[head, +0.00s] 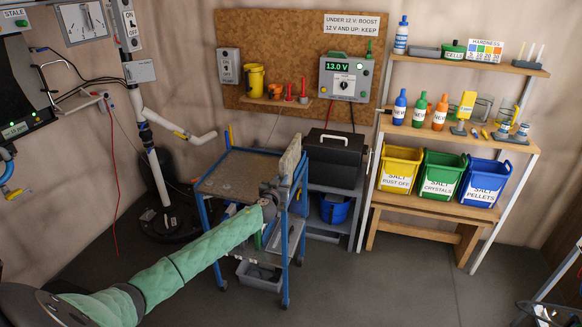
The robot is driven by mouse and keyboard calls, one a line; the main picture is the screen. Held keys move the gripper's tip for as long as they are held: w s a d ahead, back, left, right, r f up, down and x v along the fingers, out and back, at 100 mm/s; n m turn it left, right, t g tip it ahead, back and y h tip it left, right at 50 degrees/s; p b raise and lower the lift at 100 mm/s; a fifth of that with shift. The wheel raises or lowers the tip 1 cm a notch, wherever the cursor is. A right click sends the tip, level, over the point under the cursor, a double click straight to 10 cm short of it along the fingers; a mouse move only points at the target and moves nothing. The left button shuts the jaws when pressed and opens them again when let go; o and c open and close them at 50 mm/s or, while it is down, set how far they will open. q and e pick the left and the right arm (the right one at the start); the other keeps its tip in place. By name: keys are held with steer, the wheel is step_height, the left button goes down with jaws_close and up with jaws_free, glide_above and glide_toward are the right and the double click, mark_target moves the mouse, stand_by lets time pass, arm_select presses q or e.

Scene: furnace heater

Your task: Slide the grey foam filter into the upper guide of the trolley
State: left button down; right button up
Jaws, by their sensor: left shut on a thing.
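The blue-framed trolley (204,210) stands left of centre, with a flat brownish-grey top. A thin beige-grey panel (291,157), which looks like the foam filter, stands nearly upright at the trolley's right end, edge towards me. My left arm, in a green quilted sleeve, reaches to the trolley's near right side. My left gripper (279,186) is shut on the panel's lower part; its fingertips are partly hidden. The guides cannot be made out behind the arm and the frame. My right gripper is not in view.
A grey bin (259,276) sits low in the trolley. A black toolbox (334,160) on a grey stand is close behind right. A white pipe (158,165) rises at left. Yellow, green and blue tubs (441,176) fill the right shelf. The floor (400,280) in front right is clear.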

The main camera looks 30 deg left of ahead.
arm_select(q)
steer(key=shift+r+b+x, duration=0.2)
steer(key=shift+b+x, duration=0.9)
steer(key=shift+x, duration=1.15)
steer(key=shift+b+x, duration=0.55)
steer(key=shift+x, duration=0.45)
steer(key=c, duration=1.2)
jaws_free()
steer(key=shift+s+d+f, duration=0.15)
steer(key=shift+s, duration=0.4)
steer(key=b+v, duration=0.2)
steer(key=v, duration=0.3)
steer(key=shift+s, duration=0.1)
steer(key=shift+s+d, duration=0.2)
steer(key=shift+s, duration=0.5)
